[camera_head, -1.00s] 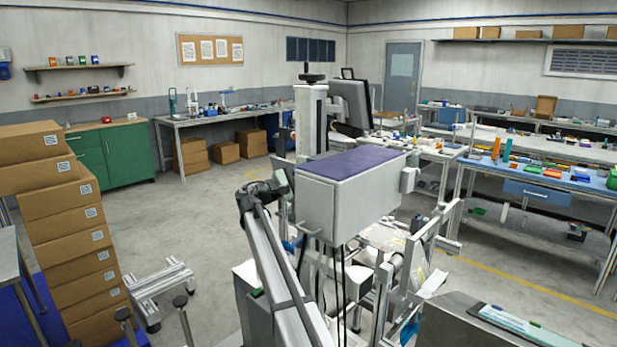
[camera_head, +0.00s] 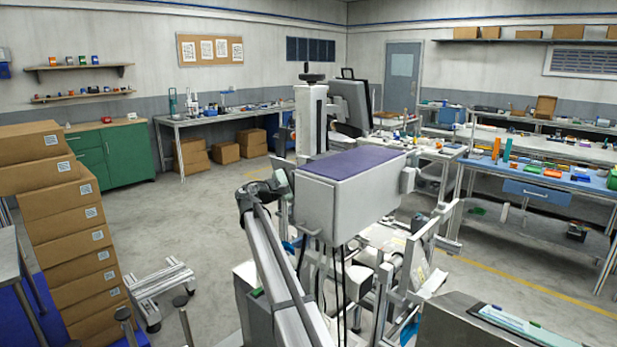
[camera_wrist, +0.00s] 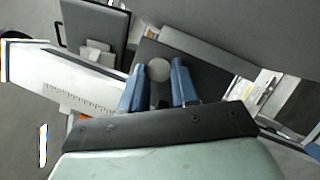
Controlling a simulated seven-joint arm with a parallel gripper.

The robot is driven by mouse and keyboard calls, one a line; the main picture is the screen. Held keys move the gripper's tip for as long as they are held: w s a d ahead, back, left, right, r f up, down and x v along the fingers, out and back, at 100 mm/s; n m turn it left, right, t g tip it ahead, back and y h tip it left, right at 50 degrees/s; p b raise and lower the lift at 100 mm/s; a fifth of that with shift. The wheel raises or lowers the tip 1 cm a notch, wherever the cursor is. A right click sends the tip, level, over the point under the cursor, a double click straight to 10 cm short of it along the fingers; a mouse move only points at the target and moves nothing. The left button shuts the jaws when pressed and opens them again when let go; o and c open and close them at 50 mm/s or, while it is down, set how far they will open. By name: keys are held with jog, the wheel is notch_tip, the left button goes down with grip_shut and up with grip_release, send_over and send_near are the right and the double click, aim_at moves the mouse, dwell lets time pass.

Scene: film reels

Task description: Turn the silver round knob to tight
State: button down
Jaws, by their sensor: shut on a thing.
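The silver round knob (camera_wrist: 159,69) shows in the wrist view as a pale grey disc in front of a dark plate. My gripper (camera_wrist: 158,82) has its two blue fingers on either side of the knob and is shut on it. The knob's lower part and any tight mark are not readable here. In the head view my arm reaches up beside a white box with a purple top (camera_head: 350,165). The fingers and the silver knob cannot be made out there.
In the wrist view a white bar with scale marks (camera_wrist: 75,88) lies left of the fingers.

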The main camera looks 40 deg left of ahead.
jog(key=shift+m, duration=0.4)
jog(key=shift+r+m+g, duration=0.2)
jog(key=shift+m+g, duration=0.5)
jog(key=shift+m, duration=1)
jog(key=shift+r+m+g, duration=0.15)
jog(key=shift+m+g, duration=0.55)
jog(key=shift+m, duration=1)
jog(key=c, duration=0.8)
grip_release()
jog(key=shift+c, duration=0.2)
